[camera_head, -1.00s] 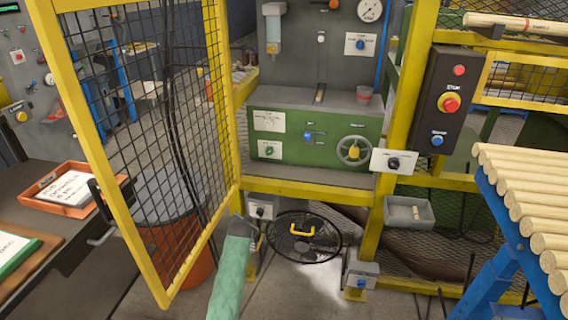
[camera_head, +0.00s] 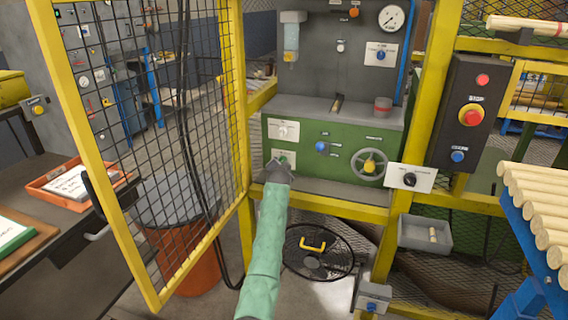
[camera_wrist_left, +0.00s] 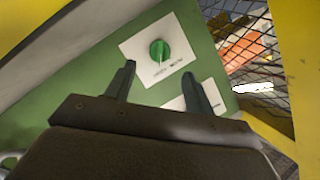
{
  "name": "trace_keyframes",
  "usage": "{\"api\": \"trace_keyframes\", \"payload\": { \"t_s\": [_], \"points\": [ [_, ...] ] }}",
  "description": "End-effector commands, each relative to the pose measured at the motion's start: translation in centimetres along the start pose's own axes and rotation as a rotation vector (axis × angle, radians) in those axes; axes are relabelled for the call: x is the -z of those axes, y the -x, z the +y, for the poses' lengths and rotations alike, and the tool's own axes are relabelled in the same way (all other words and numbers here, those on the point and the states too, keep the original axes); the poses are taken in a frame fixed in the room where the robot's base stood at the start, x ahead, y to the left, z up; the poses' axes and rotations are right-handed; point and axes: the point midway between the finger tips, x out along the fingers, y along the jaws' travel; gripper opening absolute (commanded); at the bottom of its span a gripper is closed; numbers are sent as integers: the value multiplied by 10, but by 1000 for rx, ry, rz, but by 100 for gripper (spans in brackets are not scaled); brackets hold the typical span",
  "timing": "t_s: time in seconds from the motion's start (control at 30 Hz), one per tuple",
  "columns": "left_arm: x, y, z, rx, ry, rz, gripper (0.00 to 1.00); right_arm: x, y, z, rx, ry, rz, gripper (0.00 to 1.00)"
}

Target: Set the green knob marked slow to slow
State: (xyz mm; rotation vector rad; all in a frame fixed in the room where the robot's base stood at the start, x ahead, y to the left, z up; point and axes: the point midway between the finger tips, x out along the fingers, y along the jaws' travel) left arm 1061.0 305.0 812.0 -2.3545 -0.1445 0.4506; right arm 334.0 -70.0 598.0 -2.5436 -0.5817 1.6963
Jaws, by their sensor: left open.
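The green knob (camera_wrist_left: 159,50) sits on a white label plate (camera_wrist_left: 146,62) on the green machine front. In the left wrist view its pale pointer line points toward the bottom of the picture, toward small print I cannot read. My left gripper (camera_wrist_left: 158,71) is open and empty, its two fingers short of the knob and on either side of its line. In the head view the left gripper (camera_head: 280,166) is in front of the lower left plate (camera_head: 285,155) and partly hides it and the knob. My right gripper is in neither view.
Another white plate (camera_head: 284,130) is above the knob's plate. A blue knob (camera_head: 321,147) and a handwheel (camera_head: 369,168) are to the right. A yellow mesh door (camera_head: 150,150) stands open at left. A yellow rail (camera_head: 330,205) runs below the panel.

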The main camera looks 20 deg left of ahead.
Motion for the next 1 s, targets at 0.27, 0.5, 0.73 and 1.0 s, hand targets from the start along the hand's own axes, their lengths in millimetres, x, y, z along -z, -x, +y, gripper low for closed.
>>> {"api": "trace_keyframes", "payload": {
  "t_s": [0.27, 0.5, 0.73, 1.0],
  "points": [
    [1, -38, 0, -2, 1, 0, 54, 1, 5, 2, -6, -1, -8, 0],
    [1, -59, 0, -1, 2, 0, 54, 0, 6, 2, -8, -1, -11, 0],
    [0, -65, 0, -1, 1, 0, 54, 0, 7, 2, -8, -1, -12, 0],
    [0, -65, 0, -1, 1, 0, 40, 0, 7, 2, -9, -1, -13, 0]
  ]
}}
